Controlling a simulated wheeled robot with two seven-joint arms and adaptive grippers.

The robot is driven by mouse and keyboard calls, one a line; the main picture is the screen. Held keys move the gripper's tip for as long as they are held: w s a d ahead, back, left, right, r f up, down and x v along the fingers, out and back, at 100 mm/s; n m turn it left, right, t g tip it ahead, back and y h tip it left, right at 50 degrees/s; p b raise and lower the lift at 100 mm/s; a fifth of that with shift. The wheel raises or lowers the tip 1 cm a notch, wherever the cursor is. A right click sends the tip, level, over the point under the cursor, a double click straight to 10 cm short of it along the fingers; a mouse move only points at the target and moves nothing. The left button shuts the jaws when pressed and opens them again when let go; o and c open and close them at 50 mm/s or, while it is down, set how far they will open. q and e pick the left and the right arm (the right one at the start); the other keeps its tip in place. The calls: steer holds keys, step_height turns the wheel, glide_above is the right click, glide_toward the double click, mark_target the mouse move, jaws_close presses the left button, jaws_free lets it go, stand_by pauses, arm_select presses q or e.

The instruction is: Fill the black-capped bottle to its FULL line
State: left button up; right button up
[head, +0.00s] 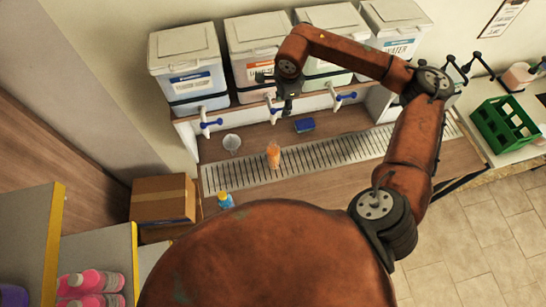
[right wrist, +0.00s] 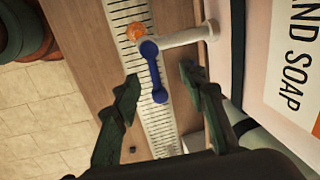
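A small orange bottle (head: 273,155) stands on the slatted drip tray (head: 300,160) below the hand soap drum (head: 252,50); I cannot make out a black cap on it. In the right wrist view an orange round shape (right wrist: 136,31) shows on the grate beyond the tap. My right gripper (head: 283,107) is at the hand soap drum's tap. In the right wrist view its two fingers (right wrist: 160,82) are apart, with the tap's blue lever (right wrist: 154,75) ahead, between them in the picture. Whether they touch it I cannot tell. My left gripper is out of view.
Other drums with blue-levered taps line the shelf, including the water drum (head: 395,30). A clear cup or funnel (head: 231,143), a blue sponge (head: 304,125) and a blue-capped bottle (head: 225,200) are on the counter. A green crate (head: 505,122) stands right, a cardboard box (head: 162,200) left.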

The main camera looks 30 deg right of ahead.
steer(key=shift+r, duration=0.15)
steer(key=shift+s+r+p, duration=0.15)
steer(key=shift+r+p, duration=0.3)
steer(key=shift+r, duration=0.6)
steer(key=shift+s+r+p, duration=0.1)
steer(key=shift+r+p, duration=0.3)
steer(key=shift+r, duration=0.6)
step_height(320, 180, up, 12)
steer(key=s, duration=0.2)
steer(key=shift+s+a, duration=0.2)
steer(key=shift+f, duration=0.1)
